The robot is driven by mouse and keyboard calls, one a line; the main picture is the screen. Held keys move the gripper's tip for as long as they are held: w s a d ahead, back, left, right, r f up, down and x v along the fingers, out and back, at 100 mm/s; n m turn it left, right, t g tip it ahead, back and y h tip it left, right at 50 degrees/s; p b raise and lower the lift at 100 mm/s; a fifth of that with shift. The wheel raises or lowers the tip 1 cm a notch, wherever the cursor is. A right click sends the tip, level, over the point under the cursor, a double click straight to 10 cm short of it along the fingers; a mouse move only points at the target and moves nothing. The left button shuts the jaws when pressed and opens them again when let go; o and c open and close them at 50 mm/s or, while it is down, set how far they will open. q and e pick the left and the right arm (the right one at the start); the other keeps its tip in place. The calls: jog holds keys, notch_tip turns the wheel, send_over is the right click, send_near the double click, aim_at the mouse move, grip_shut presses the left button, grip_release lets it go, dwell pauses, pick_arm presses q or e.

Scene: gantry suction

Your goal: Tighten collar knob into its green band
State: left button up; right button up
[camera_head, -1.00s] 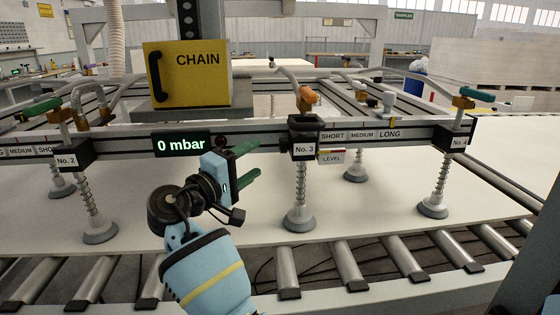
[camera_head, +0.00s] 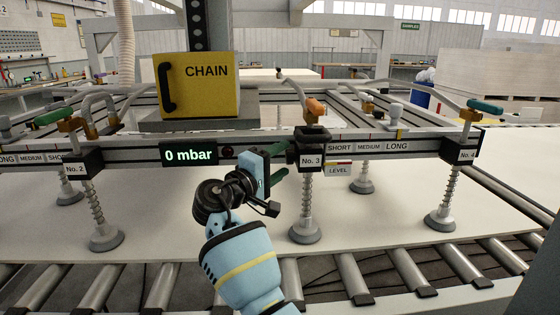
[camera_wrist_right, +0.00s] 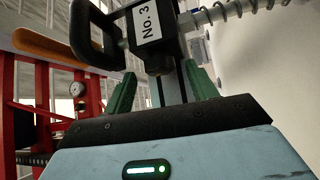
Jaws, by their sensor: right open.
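The No. 3 collar (camera_head: 311,153) is a dark block on the gantry rail, above a spring stem with a grey suction cup (camera_head: 305,231). In the right wrist view the No. 3 block (camera_wrist_right: 147,32) has a dark, rounded knob-like part (camera_wrist_right: 157,64) at its lower end. My right gripper (camera_head: 279,163) is just left of this collar; its green fingers are open. In the wrist view the fingers (camera_wrist_right: 163,82) stand either side of the knob-like part, with no clear contact. I cannot make out a green band on the collar. My left gripper is out of view.
The No. 2 collar (camera_head: 83,164) and No. 4 collar (camera_head: 460,149) stand along the same rail. A yellow CHAIN box (camera_head: 210,85) and a 0 mbar display (camera_head: 188,155) are left of No. 3. A pale panel (camera_head: 390,205) lies beneath on rollers (camera_head: 352,277).

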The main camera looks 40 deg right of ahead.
jog(key=shift+d, duration=0.1)
jog(key=c, duration=1)
jog(key=m+b, duration=0.1)
jog(key=h+b, duration=0.1)
jog(key=b, duration=0.1)
jog(key=shift+w+f+m, duration=0.1)
jog(key=shift+f+m, duration=0.15)
jog(key=shift+m, duration=0.15)
jog(key=o, duration=1)
jog(key=shift+h, duration=0.3)
